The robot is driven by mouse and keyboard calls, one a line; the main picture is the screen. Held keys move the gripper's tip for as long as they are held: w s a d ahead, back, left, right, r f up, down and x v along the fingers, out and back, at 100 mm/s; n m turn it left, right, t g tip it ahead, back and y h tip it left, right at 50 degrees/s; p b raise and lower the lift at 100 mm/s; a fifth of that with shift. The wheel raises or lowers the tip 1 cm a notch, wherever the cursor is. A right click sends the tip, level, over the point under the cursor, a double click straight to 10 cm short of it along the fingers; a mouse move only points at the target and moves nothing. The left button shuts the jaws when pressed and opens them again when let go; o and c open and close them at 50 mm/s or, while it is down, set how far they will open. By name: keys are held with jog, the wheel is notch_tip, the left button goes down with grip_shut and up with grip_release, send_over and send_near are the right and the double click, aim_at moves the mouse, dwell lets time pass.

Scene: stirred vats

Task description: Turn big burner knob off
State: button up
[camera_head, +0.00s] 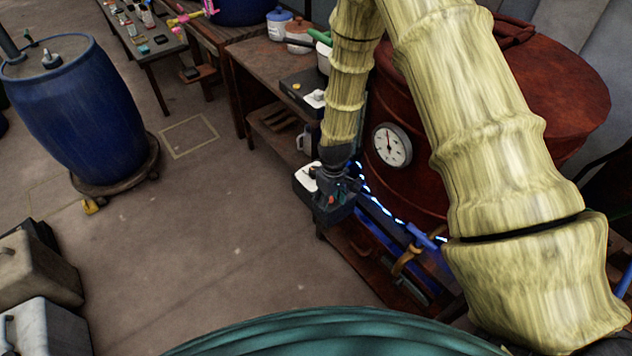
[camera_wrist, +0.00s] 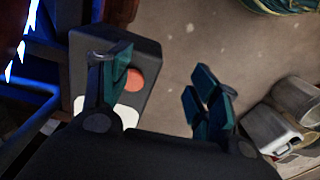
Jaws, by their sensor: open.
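A dark control box (camera_wrist: 84,54) stands at the left of the wrist view, with a round orange-red part (camera_wrist: 134,78) and a pale part (camera_wrist: 121,114) on its face. I cannot tell for sure which part is the big burner knob. My gripper (camera_wrist: 162,80) is open and empty; its left teal finger is in front of the box and partly hides its face, and its right finger is over the floor. I cannot tell whether the left finger touches the box. In the head view my gripper (camera_head: 338,185) is at the box, beside the large red vat (camera_head: 400,185).
Blue flames (camera_head: 385,208) burn along the vat's lower edge, close to my gripper. A gauge (camera_head: 392,144) is on the vat. A workbench (camera_head: 258,72) holds jars and a smaller control box (camera_head: 309,92). A blue barrel (camera_head: 80,110) stands left. The floor between is clear.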

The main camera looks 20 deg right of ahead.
jog(key=shift+n, duration=0.9)
jog(key=w+r+b, duration=0.1)
jog(key=w, duration=0.2)
jog(key=w+r+b, duration=0.1)
jog(key=w+b, duration=0.1)
jog(key=w, duration=0.2)
jog(key=w+r+b, duration=0.1)
jog(key=w+b, duration=0.1)
jog(key=w, duration=0.1)
jog(key=shift+w+d+r, duration=0.15)
jog(key=shift+w+r, duration=0.05)
jog(key=shift+w, duration=0.05)
jog(key=w+r+n+b, duration=0.1)
jog(key=w+r+b, duration=0.2)
jog(key=w+r, duration=0.2)
notch_tip(320, 180, down, 10)
jog(key=shift+s+f, duration=0.15)
jog(key=shift+f, duration=0.05)
jog(key=c, duration=1)
